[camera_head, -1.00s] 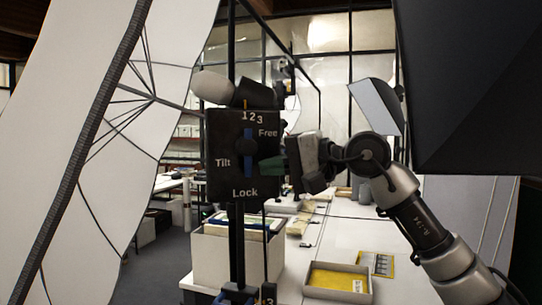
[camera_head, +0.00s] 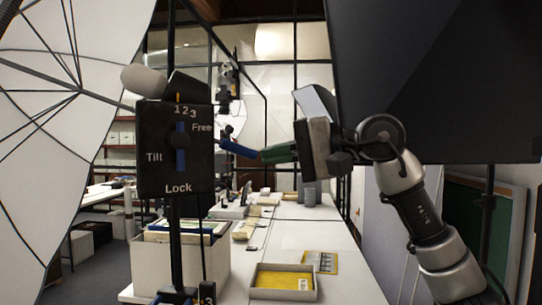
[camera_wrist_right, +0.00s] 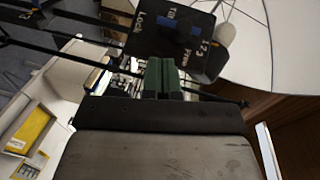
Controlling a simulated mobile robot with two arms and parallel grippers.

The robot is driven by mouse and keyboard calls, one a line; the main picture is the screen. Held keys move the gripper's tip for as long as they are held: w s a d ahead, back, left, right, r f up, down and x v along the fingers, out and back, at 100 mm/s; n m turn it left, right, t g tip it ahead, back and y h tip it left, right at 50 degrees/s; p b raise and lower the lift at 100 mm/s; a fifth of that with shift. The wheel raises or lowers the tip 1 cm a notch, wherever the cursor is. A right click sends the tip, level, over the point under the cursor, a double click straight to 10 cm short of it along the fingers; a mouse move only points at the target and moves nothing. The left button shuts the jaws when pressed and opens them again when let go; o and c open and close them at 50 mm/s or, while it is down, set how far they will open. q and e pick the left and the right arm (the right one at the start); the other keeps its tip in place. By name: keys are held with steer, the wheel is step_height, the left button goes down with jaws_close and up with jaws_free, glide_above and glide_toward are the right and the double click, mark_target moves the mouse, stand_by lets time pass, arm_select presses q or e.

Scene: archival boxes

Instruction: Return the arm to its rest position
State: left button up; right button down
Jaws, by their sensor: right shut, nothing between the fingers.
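My right gripper (camera_head: 278,152) has green fingers, which are shut with nothing between them. It is raised in mid-air, pointing left, to the right of a black control head (camera_head: 176,148) marked Tilt, Free and Lock. A blue handle (camera_head: 240,150) shows just left of the fingertips; I cannot tell whether they touch. In the right wrist view the shut green fingers (camera_wrist_right: 162,75) point toward the control head (camera_wrist_right: 172,32). My left gripper is in neither view.
A white umbrella (camera_head: 60,130) stands at the left, and a large black softbox (camera_head: 440,80) hangs at the upper right, close behind my arm. Below, a white table (camera_head: 345,270) holds a box of folders (camera_head: 205,262) and a shallow tray (camera_head: 285,270).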

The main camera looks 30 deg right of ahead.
steer(key=w+f+m+t+y, duration=0.1)
steer(key=w+f+m+y, duration=0.1)
steer(key=w+f+m, duration=0.85)
steer(key=w+f+m+t+y, duration=0.1)
steer(key=w+f+m+y, duration=0.1)
steer(key=w+f+m, duration=0.8)
steer(key=s+d+f+m+t+h, duration=0.25)
steer(key=f+m+h, duration=0.25)
steer(key=f+m, duration=1.05)
steer(key=s+d+f+m+t+h, duration=0.1)
steer(key=s+f+m+t+h, duration=0.35)
steer(key=f, duration=2.05)
steer(key=s+f+m+g+h+p, duration=0.1)
steer(key=s+f+m+g+h, duration=0.35)
steer(key=s+f, duration=0.85)
steer(key=s+f+m+g+h, duration=0.2)
steer(key=s+f+m+g, duration=0.3)
steer(key=s+f+m, duration=0.8)
steer(key=s+a+f+m+g, duration=0.1)
steer(key=s+f+g, duration=0.2)
steer(key=s, duration=0.7)
steer(key=s+a+f+m+g, duration=0.2)
steer(key=s+f, duration=0.5)
steer(key=s, duration=0.3)
steer(key=s+a+f+m+g, duration=0.2)
steer(key=s+f, duration=0.3)
steer(key=s, duration=0.5)
steer(key=shift+s+g+h, duration=0.3)
steer(key=shift+g, duration=0.55)
